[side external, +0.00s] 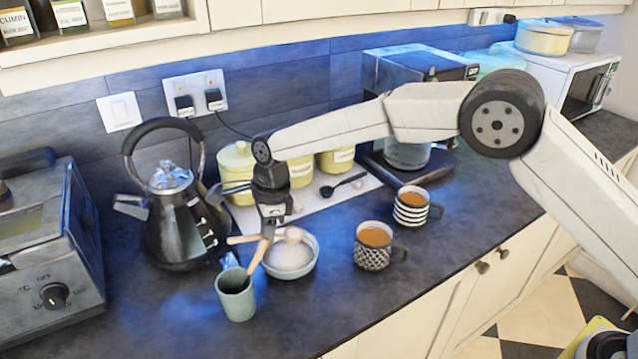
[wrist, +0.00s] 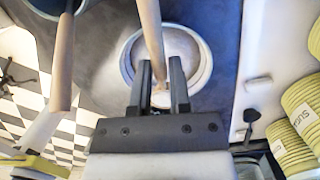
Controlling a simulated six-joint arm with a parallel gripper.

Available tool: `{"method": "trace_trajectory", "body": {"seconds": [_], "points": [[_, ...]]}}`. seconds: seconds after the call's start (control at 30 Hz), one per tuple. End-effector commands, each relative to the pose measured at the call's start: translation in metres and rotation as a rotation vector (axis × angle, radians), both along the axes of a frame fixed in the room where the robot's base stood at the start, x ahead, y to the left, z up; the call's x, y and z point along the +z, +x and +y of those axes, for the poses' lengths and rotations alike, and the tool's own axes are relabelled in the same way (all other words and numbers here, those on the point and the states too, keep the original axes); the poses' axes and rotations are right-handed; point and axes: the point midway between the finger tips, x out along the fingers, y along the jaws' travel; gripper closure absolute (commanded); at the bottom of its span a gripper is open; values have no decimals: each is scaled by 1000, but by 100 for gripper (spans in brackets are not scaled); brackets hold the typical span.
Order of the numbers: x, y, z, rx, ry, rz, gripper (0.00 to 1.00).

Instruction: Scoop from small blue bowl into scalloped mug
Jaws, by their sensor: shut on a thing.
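The small pale-blue bowl (side external: 307,270) stands on the dark worktop, holding a white grainy heap (side external: 288,257); its rim also shows in the wrist view (wrist: 206,72). My gripper (side external: 268,232) is over the bowl's back left side, with its fingertips also in the wrist view (wrist: 160,68). It is shut on a light wooden scoop (side external: 292,235), held roughly level. The scoop's handle (wrist: 151,28) passes between the fingers. Whether the scoop holds anything cannot be seen. The scalloped mug (side external: 371,258), dark and light patterned with brown contents, stands right of the bowl, apart from the scoop.
A green cup (side external: 236,300) with another wooden utensil (side external: 257,256) stands close at the bowl's front left. A black kettle (side external: 172,215) is at left. A striped mug (side external: 410,213) stands behind the scalloped mug. A black spoon (side external: 343,185) and yellow canisters (side external: 237,165) are behind.

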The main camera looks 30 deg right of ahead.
Motion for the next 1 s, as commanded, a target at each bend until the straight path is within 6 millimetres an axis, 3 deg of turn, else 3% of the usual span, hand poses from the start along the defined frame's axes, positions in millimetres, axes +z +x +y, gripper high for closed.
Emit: {"method": "trace_trajectory", "body": {"seconds": [0.5,1.0], "points": [[20,2,14,2,-109,18,100],[25,3,17,1,-140,25,100]]}}
